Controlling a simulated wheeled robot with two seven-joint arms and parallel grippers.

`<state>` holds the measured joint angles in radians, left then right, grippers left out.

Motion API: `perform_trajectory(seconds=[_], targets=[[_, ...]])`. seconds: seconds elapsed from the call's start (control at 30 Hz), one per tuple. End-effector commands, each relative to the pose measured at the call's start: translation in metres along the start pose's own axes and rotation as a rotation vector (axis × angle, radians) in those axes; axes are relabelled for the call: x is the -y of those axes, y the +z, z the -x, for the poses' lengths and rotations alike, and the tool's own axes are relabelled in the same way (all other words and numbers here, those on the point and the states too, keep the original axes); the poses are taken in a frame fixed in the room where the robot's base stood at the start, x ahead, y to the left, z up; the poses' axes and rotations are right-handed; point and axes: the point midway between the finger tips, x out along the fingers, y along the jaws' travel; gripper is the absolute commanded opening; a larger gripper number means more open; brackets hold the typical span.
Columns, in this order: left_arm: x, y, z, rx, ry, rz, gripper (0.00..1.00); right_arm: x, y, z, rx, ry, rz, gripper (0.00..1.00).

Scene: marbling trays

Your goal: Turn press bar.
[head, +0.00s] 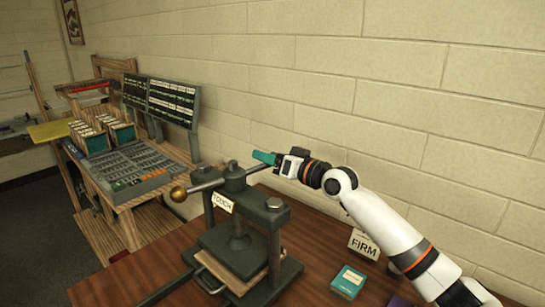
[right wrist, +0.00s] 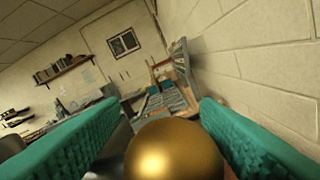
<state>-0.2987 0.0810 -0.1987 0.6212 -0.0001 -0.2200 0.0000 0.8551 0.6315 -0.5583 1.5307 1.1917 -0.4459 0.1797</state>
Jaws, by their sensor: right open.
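The press (head: 238,245) is a dark metal frame on the wooden table, with a press bar (head: 207,186) across its top. A brass ball (head: 178,193) shows on the bar's left end. My right gripper (head: 266,158), with teal fingers, is at the bar's other end, near the wall. In the right wrist view a large brass ball (right wrist: 175,150) sits between the two open fingers, with one finger on each side. I cannot tell whether they touch it. In the head view that ball is hidden by the gripper. My left gripper is not in view.
A card reading "TOUCH" (head: 222,202) is at the press's left post. A "FIRM" card (head: 363,244) and a teal box (head: 347,281) are on the table to the right. A block wall (head: 400,100) runs close behind my right arm. A console (head: 125,168) stands at left.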

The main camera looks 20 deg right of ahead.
Motion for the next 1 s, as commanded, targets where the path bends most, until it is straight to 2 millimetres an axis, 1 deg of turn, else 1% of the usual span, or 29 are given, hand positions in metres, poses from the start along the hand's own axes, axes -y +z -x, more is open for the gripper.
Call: perform_trajectory(seconds=[0.17, 0.27, 0.37, 0.6, 0.7, 0.83, 1.0], targets=[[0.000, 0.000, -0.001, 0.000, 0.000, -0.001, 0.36, 0.001, 0.000, 0.002, 0.000, -0.002, 0.000, 0.57], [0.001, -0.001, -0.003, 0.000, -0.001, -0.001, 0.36, 0.002, 0.000, 0.011, 0.002, -0.002, 0.000, 0.57], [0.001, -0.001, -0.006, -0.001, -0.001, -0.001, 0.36, 0.002, -0.001, 0.028, 0.001, -0.003, 0.002, 0.57], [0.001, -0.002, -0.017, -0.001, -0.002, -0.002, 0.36, 0.002, -0.003, 0.080, -0.001, -0.003, 0.003, 0.57], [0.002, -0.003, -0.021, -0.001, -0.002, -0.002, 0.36, 0.001, -0.003, 0.097, -0.002, -0.002, 0.003, 0.57], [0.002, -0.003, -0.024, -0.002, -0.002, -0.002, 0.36, 0.000, -0.002, 0.112, -0.002, 0.000, 0.001, 0.57], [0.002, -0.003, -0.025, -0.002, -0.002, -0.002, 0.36, -0.001, -0.001, 0.119, -0.001, 0.002, 0.001, 0.57]])
